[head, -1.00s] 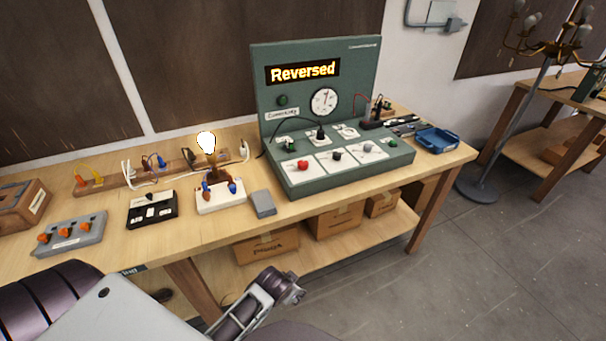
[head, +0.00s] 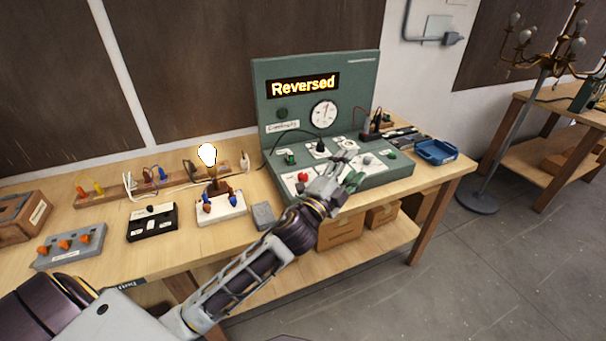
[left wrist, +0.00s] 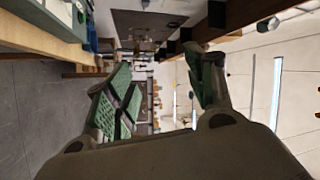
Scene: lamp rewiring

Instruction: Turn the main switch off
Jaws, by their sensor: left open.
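My left gripper (head: 350,168) is open and empty, above the front right part of the green test panel (head: 315,115). In the left wrist view its green-padded fingers (left wrist: 160,65) are spread with nothing between them. The panel's display (head: 302,85) reads "Reversed". A red knob (head: 303,177) on its sloping deck is left of the gripper; the gripper covers part of the deck. I cannot read which control is the main switch. My right gripper is not in view.
A lit bulb (head: 207,155) stands on a white-based fixture (head: 220,208). A grey block (head: 263,215) lies left of the panel. A blue tray (head: 437,151) is at the right end of the bench. Cardboard boxes (head: 340,230) sit on the shelf below.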

